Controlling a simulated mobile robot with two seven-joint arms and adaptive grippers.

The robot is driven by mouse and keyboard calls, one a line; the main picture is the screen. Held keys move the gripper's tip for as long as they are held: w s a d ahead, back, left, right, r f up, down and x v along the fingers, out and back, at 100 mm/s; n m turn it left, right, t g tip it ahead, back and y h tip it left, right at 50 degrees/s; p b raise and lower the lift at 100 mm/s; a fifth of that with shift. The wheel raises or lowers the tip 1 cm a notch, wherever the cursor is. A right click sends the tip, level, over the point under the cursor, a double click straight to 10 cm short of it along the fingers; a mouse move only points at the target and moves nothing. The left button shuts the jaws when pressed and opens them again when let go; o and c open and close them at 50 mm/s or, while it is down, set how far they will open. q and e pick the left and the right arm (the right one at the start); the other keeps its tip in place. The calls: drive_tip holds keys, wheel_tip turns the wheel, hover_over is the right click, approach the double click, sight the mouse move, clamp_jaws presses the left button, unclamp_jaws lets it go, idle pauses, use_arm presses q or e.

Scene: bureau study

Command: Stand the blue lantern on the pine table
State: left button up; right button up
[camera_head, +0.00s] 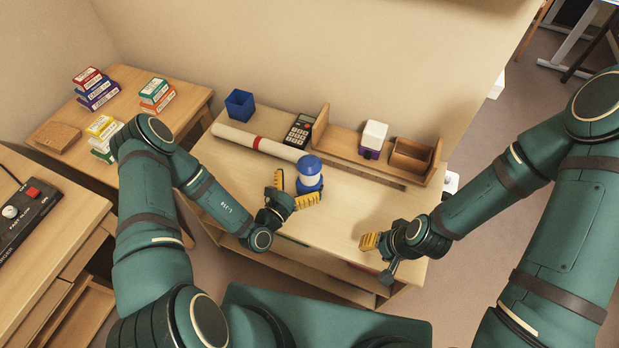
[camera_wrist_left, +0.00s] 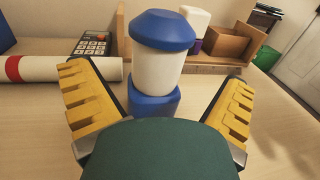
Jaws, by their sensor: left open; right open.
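The blue lantern (camera_head: 309,176) has a blue cap, a white body and a blue base. It stands upright on the light wooden desk (camera_head: 330,222) in the middle of the head view. My left gripper (camera_head: 294,190) is open at the lantern, with its yellow fingers on either side. In the left wrist view the lantern (camera_wrist_left: 160,65) stands between the spread fingers, with a gap to each finger; my own wrist hides the bottom of its base. My right gripper (camera_head: 370,241) is open and empty over the desk's front right. I cannot tell which table is the pine one.
A rolled white tube with a red band (camera_head: 255,142) lies behind the lantern. A calculator (camera_head: 299,129), blue cup (camera_head: 240,104), white-and-purple container (camera_head: 373,139) and wooden box (camera_head: 411,155) stand along the back. A side table (camera_head: 150,88) at left holds several small boxes and a brown block (camera_head: 59,137).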

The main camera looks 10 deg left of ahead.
sight(310, 169)
use_arm(q)
drive_tip(key=shift+r+b+x, duration=0.15)
drive_tip(key=shift+b+x, duration=0.15)
drive_tip(key=shift+x, duration=1)
drive_tip(key=shift+r+b+x, duration=0.15)
drive_tip(key=shift+b+x, duration=0.15)
drive_tip(key=shift+x, duration=1)
drive_tip(key=shift+a, duration=0.1)
drive_tip(key=c, duration=1.3)
